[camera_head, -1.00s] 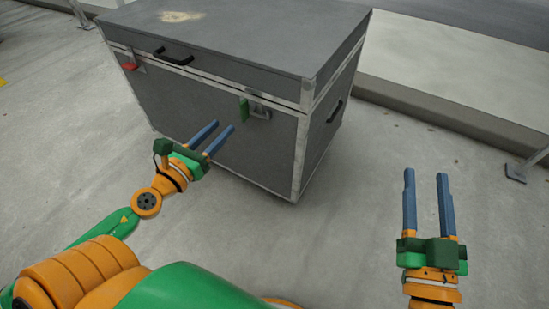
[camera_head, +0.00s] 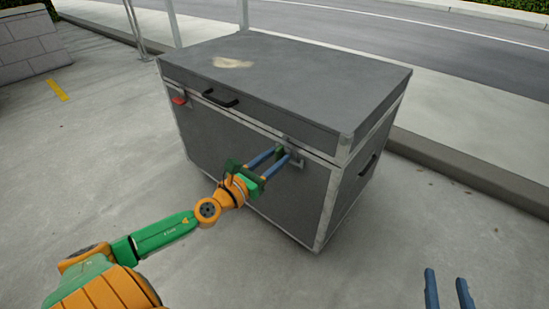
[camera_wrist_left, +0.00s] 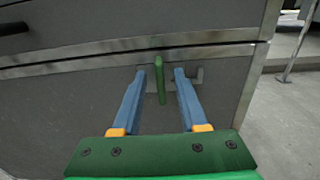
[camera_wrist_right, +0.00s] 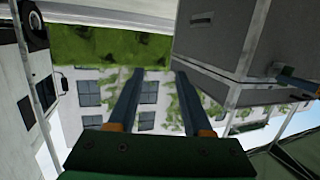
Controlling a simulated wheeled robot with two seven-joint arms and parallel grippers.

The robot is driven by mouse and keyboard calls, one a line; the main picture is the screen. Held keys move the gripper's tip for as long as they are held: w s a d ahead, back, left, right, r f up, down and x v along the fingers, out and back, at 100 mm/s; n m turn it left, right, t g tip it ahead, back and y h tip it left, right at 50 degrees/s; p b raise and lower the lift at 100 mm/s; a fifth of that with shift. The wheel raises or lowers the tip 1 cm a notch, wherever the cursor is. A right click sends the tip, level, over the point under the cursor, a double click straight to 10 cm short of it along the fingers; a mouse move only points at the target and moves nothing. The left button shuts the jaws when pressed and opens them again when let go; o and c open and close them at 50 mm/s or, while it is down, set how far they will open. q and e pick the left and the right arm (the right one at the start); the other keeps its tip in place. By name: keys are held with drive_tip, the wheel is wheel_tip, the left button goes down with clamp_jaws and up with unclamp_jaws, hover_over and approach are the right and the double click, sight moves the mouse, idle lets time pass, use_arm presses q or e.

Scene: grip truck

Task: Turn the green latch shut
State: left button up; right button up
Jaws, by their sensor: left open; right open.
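The green latch (camera_wrist_left: 160,82) is an upright bar on a metal plate at the grey case's front, just below the lid seam. In the left wrist view it stands between the two blue fingers of my left gripper (camera_wrist_left: 157,74), with a gap on each side. My left gripper is open, and in the head view (camera_head: 283,153) its fingertips reach the case front and largely hide the latch. My right gripper (camera_head: 447,278) is open and empty, low at the right, away from the case.
The grey case (camera_head: 220,132) has metal edges, black handles and a red latch (camera_head: 180,100) at its front left. A kerb (camera_head: 450,170) runs behind and to the right. The concrete floor in front is clear.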

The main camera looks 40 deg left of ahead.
use_arm(q)
clamp_jaws()
